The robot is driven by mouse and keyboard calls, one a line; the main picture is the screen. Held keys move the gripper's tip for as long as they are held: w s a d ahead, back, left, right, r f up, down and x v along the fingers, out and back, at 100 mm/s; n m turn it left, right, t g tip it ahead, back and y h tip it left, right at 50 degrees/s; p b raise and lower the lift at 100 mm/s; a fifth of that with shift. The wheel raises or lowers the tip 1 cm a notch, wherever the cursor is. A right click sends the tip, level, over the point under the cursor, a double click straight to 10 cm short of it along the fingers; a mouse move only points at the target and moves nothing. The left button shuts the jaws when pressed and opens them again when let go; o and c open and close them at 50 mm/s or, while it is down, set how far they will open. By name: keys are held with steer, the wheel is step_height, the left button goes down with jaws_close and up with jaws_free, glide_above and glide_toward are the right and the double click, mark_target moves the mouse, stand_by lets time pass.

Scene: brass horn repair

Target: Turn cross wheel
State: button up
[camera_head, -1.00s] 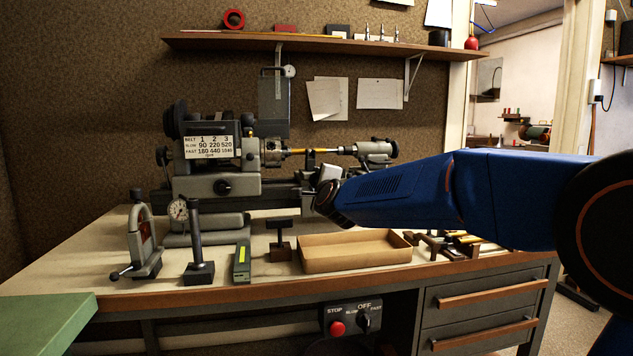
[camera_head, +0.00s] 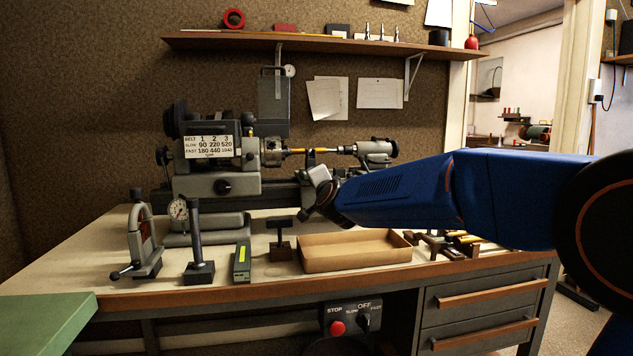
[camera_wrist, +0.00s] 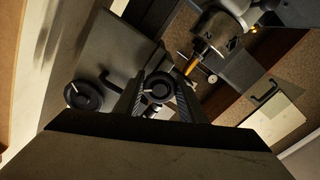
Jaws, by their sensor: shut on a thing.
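The cross wheel (camera_wrist: 158,87) is a small dark round wheel with a pale line on its face. In the wrist view it sits between the two dark fingers of my gripper (camera_wrist: 159,92), which is shut on it. In the head view, my gripper (camera_head: 318,178) is at the front of the lathe (camera_head: 222,150), below the brass-coloured rod (camera_head: 296,151). The wheel is hidden there behind my gripper and wrist.
A second dark round knob (camera_wrist: 83,95) is left of the wheel in the wrist view. An empty shallow tray (camera_head: 355,262) is on the bench below my arm. A dial gauge (camera_head: 178,210) and a dark post stand (camera_head: 198,240) are at the left. A shelf (camera_head: 320,43) hangs above.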

steer(key=shift+f, duration=0.1)
stand_by(0.4)
steer(key=o, duration=1)
steer(key=shift+o, duration=0.2)
steer(key=v, duration=1.7)
steer(key=shift+s, duration=0.25)
